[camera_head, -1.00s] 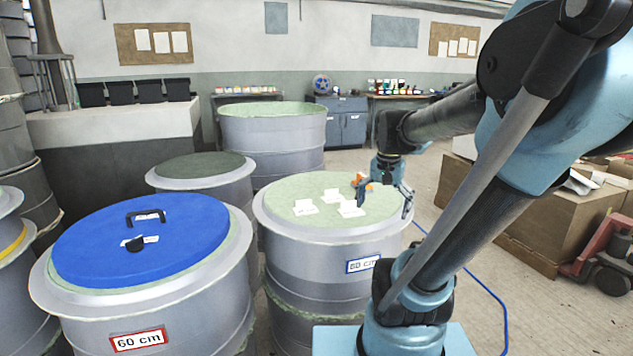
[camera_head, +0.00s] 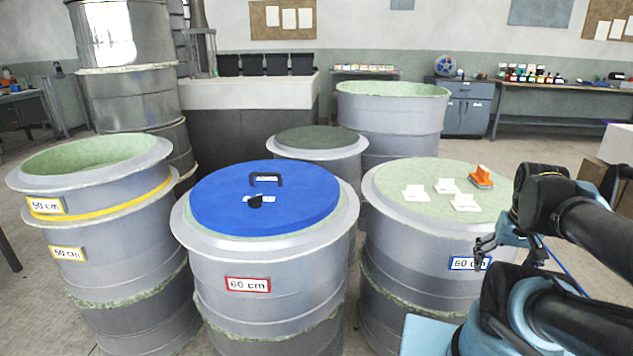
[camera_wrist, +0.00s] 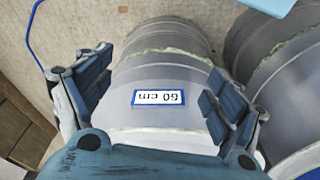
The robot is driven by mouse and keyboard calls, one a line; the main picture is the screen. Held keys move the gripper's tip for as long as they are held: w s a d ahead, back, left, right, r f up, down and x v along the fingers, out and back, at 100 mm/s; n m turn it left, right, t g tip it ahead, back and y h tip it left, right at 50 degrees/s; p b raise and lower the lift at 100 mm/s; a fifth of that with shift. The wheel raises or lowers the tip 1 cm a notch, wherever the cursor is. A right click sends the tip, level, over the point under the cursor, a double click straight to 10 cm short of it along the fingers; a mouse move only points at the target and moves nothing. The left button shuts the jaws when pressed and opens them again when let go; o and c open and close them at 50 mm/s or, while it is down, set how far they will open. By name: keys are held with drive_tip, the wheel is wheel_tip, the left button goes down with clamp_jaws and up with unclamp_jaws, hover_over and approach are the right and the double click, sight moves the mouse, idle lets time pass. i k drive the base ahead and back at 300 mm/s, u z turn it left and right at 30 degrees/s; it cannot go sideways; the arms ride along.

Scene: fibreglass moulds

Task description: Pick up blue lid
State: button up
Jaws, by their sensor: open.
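The blue lid (camera_head: 290,208) is round and flat with a black handle (camera_head: 265,180) and a small black knob on top. It lies on the middle grey mould (camera_head: 200,262), which has a red-framed 60 cm label. My gripper (camera_head: 512,250) is open and empty, to the right of the lid, at the front of the right mould. In the wrist view my gripper (camera_wrist: 155,98) has its fingers spread either side of the right mould's blue-framed 60 cm label (camera_wrist: 159,97). I cannot tell whether the fingers touch the mould.
The right mould's green top (camera_head: 400,176) carries white cards and an orange tool (camera_head: 482,177). A left mould stack (camera_head: 90,205) has yellow-framed labels. More moulds stand behind. The space above the lid is clear.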

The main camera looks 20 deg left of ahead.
sight(298, 195)
drive_tip(key=u, duration=2.05)
drive_tip(key=k, duration=0.85)
drive_tip(key=z, duration=0.3)
drive_tip(key=i, duration=1)
drive_tip(key=u, duration=0.05)
